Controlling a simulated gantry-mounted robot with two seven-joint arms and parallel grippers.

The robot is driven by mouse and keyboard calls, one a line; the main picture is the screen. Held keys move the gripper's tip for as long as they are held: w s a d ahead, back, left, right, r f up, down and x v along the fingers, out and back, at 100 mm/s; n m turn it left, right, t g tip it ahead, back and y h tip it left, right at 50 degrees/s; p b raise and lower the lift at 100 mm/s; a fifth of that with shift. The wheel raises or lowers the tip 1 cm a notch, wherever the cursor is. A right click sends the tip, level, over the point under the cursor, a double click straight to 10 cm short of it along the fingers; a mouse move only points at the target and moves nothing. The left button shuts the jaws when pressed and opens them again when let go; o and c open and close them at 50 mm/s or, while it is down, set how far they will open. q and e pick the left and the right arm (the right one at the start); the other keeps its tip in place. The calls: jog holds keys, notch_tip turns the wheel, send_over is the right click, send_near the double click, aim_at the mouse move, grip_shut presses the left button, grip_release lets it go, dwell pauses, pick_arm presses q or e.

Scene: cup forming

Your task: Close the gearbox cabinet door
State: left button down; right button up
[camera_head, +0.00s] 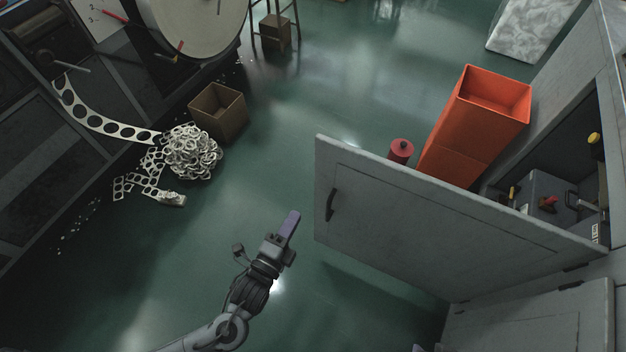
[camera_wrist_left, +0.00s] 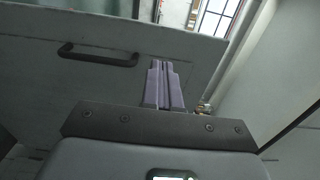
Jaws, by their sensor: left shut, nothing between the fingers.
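The grey gearbox cabinet door (camera_head: 400,215) stands wide open in the head view, swung out from the cabinet (camera_head: 560,170) on the right. Its dark handle (camera_head: 331,204) is near its free edge. My left gripper (camera_head: 292,218) is shut and empty, a little to the left of the door's free edge. In the left wrist view the closed purple fingers (camera_wrist_left: 162,66) show in front of the door (camera_wrist_left: 40,80), to the right of the handle (camera_wrist_left: 98,54). I cannot tell whether they touch the door.
A tall orange bin (camera_head: 470,125) and a red canister (camera_head: 401,151) stand behind the door. A cardboard box (camera_head: 218,112) and a heap of punched metal scrap (camera_head: 190,152) lie at the left. The green floor (camera_head: 310,100) between is clear. Tools sit inside the cabinet.

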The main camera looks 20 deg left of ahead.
pick_arm(q)
jog(key=b, duration=0.4)
send_near(319, 174)
jog(key=w, duration=0.5)
jog(key=shift+w+d+f, duration=0.1)
jog(key=shift+w+d, duration=0.15)
jog(key=shift+d, duration=0.05)
jog(key=shift+w+b, duration=0.35)
jog(key=shift+w, duration=0.35)
